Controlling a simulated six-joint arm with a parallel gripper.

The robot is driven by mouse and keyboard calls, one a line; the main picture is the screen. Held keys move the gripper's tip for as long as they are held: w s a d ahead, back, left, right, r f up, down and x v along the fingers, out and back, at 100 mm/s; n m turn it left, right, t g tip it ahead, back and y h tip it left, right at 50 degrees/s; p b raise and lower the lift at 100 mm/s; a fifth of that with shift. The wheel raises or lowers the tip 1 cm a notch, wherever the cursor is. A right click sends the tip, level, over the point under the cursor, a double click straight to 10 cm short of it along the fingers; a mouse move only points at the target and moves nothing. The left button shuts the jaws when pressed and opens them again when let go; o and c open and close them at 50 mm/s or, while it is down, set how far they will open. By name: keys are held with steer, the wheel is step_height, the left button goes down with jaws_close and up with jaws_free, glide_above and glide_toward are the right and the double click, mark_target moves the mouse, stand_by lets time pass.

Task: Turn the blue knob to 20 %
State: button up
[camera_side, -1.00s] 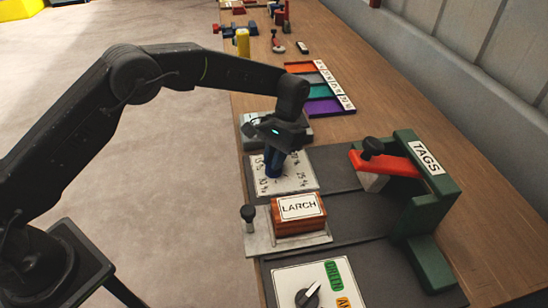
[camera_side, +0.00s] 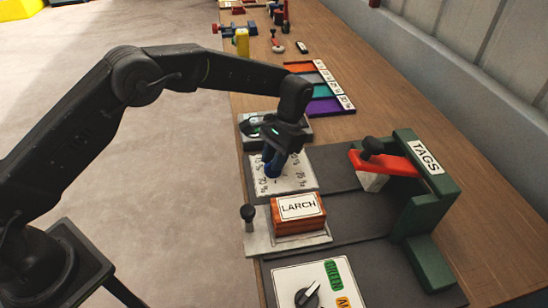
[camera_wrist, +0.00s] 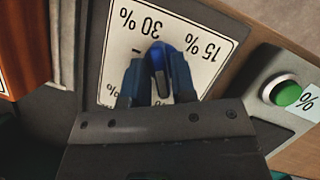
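The blue knob (camera_wrist: 160,60) stands on a white dial plate (camera_wrist: 205,25) with percent labels. In the wrist view 30 % and 15 % are readable, upside down. My gripper (camera_wrist: 158,88) has one dark blue finger on each side of the knob, and the fingers look closed on it. In the side view my gripper (camera_side: 275,160) points down onto the dial plate (camera_side: 302,176) and mostly covers the knob. The knob's pointer is hidden, so I cannot tell its setting.
A green button (camera_wrist: 287,93) on a grey box is right of the dial in the wrist view. In the side view an orange block marked LARCH (camera_side: 300,226) sits in front, and a green TAGS stand (camera_side: 428,200) with a red lever (camera_side: 385,162) is to the right.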

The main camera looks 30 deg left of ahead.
steer(key=shift+o, duration=1.3)
steer(key=v, duration=1.2)
steer(key=shift+r, duration=0.1)
steer(key=s+a+r+n+t+h, duration=0.1)
steer(key=s+a+r+t, duration=0.2)
steer(key=s+a+r, duration=0.4)
steer(key=s+a+r+n+t, duration=0.15)
steer(key=s+r, duration=0.25)
steer(key=r, duration=0.5)
steer(key=s+a+f+t, duration=0.2)
steer(key=s+a+f, duration=0.1)
steer(key=s, duration=0.7)
steer(key=s+a+f+t, duration=0.3)
steer(key=s+f, duration=0.1)
steer(key=s, duration=0.7)
steer(key=shift+s+a, duration=0.2)
